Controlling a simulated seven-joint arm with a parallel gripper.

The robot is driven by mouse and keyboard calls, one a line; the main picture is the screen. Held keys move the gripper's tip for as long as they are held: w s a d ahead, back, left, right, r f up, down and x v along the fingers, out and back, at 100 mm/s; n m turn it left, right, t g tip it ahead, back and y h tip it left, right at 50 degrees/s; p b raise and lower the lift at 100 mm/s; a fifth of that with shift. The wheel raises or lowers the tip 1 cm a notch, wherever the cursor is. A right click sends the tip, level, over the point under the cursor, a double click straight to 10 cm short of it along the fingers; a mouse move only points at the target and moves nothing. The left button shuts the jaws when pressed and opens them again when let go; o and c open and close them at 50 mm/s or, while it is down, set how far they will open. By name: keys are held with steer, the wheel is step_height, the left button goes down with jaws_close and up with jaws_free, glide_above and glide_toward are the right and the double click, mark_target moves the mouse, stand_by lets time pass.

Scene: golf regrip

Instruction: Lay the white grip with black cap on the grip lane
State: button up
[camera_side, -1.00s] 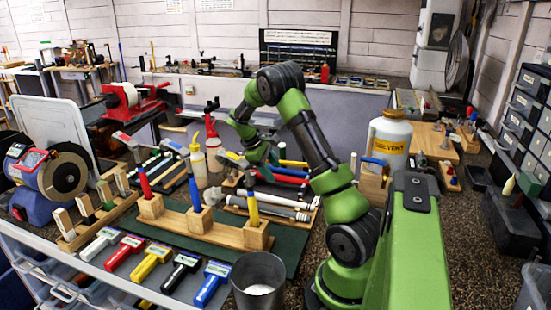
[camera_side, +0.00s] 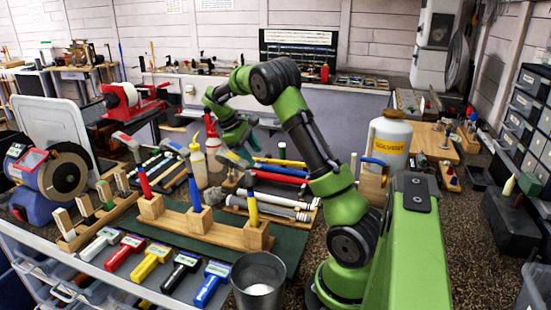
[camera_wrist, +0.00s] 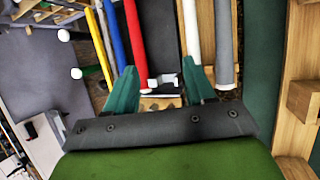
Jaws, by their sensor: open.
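A plain white grip (camera_wrist: 191,30) runs down the wrist view, its lower end by my right-hand finger. It also lies at the front right of the grip group in the side view (camera_side: 268,201); I cannot make out its black cap. My gripper (camera_wrist: 160,66) is open and empty, above the grips. The red grip's lower end lies near its left-hand finger, the white grip near its right-hand one. A dark strip (camera_wrist: 165,35) runs between the red and white grips; I cannot tell whether it is the grip lane.
Red (camera_wrist: 135,40), blue (camera_wrist: 112,35) and yellow (camera_wrist: 98,45) grips lie left of the dark strip, a grey grip (camera_wrist: 225,45) right of the white one. A wooden block stand (camera_side: 225,229) is in front, with a solvent jug (camera_side: 388,140) to the right.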

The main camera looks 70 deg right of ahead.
step_height(320, 180, up, 14)
steer(key=w, duration=0.1)
steer(key=a+r+t, duration=0.2)
steer(key=a, duration=0.4)
steer(key=shift+s+r+y, duration=0.2)
steer(key=shift+s+y, duration=0.05)
steer(key=shift+y, duration=0.05)
steer(key=s+a+f+m+t+y, duration=0.1)
steer(key=s+a+f+t, duration=0.1)
steer(key=a, duration=0.7)
steer(key=s+a+f+m+t+y, duration=0.1)
steer(key=s+a+t, duration=0.3)
steer(key=a, duration=0.6)
steer(key=s+a+f+m+t+y, duration=0.1)
steer(key=s+a+f+t+y, duration=0.2)
steer(key=a, duration=0.7)
steer(key=shift+s+f+t, duration=0.3)
steer(key=shift+s+t, duration=0.1)
steer(key=shift+s, duration=0.6)
